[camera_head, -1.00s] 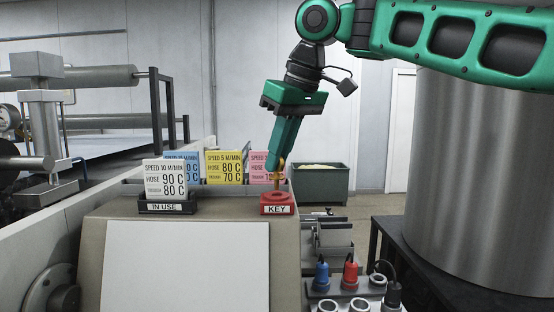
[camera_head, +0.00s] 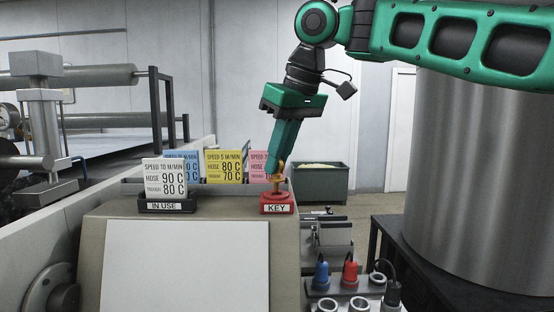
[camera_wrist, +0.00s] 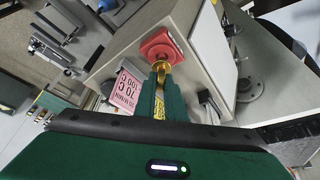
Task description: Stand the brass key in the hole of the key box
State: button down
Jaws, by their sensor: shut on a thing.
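The brass key (camera_head: 278,178) is upright at the red key box (camera_head: 277,204), which is labelled KEY and sits at the right corner of the beige housing. My gripper (camera_head: 272,172) is shut on the key and reaches down to it from above, tilted. In the wrist view the fingers (camera_wrist: 159,84) hold the brass key (camera_wrist: 160,68), whose end meets the red key box (camera_wrist: 160,47). The fingers and key hide the hole, so I cannot tell how deep the key stands in it.
A white card stands in the IN USE holder (camera_head: 167,205) left of the key box. Blue, yellow (camera_head: 225,167) and pink cards stand behind. Red and blue connectors (camera_head: 350,272) are at the lower right. A grey bin (camera_head: 321,184) stands behind on the floor.

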jog(key=shift+f, duration=1.2)
jog(key=c, duration=1.7)
grip_release()
jog(key=shift+c, duration=0.2)
jog(key=shift+r, duration=0.1)
